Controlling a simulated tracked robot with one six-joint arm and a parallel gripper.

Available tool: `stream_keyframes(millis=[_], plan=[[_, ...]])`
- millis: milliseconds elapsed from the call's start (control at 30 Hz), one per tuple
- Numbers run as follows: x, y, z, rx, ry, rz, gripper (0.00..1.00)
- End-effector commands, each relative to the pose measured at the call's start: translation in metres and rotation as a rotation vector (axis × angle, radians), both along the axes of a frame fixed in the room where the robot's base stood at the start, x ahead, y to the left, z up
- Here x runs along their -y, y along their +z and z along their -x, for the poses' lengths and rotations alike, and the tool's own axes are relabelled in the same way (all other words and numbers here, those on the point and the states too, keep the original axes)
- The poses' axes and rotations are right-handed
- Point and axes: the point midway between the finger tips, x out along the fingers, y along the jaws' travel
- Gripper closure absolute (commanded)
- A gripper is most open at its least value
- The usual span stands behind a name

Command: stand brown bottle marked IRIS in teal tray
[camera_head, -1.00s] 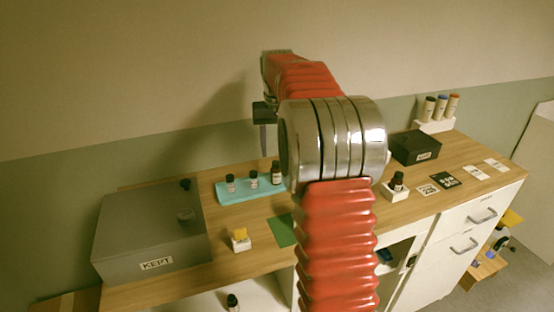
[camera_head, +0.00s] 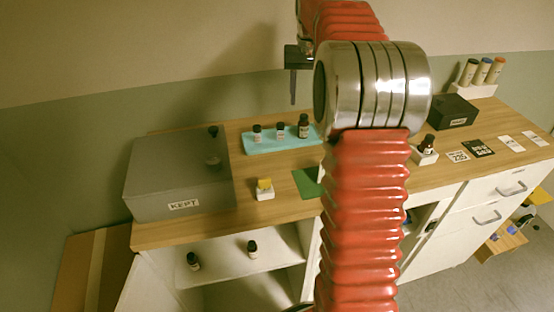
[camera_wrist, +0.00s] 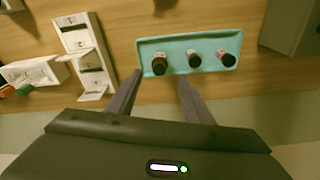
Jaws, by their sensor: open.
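The teal tray (camera_head: 262,149) lies on the wooden counter with three dark bottles standing in it; the right one (camera_head: 303,126) is the largest. The tray also shows in the wrist view (camera_wrist: 222,42). Other small dark bottles are a shelf bottle at left (camera_head: 193,261), a shelf bottle at right (camera_head: 252,249), and a bottle in a white holder (camera_head: 427,144). I cannot read IRIS on any label. My gripper (camera_wrist: 160,79) is open and empty, fingers apart, above the tray's wall side; it also shows in the head view (camera_head: 293,88).
A grey box marked KEPT (camera_head: 180,180) stands left of the tray. A white block with a yellow piece (camera_head: 264,190) and a green card (camera_head: 307,182) lie in front. A black box (camera_head: 452,112) and tube rack (camera_head: 473,90) stand right. My arm hides the counter's middle.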

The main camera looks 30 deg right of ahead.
Motion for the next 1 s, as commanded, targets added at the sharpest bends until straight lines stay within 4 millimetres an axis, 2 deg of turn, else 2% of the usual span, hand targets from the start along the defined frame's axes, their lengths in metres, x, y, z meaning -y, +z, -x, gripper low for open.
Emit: stream_keyframes(millis=[167, 367, 700, 1000], plan=[[-0.017, 0.009, 0.007, 0.013, 0.021, 0.007, 0.53], [-0.055, 0.027, 0.025, 0.047, 0.070, 0.022, 0.53], [-0.121, 0.046, 0.069, 0.109, 0.163, 0.046, 0.53], [-0.172, 0.049, 0.116, 0.165, 0.244, 0.063, 0.53]])
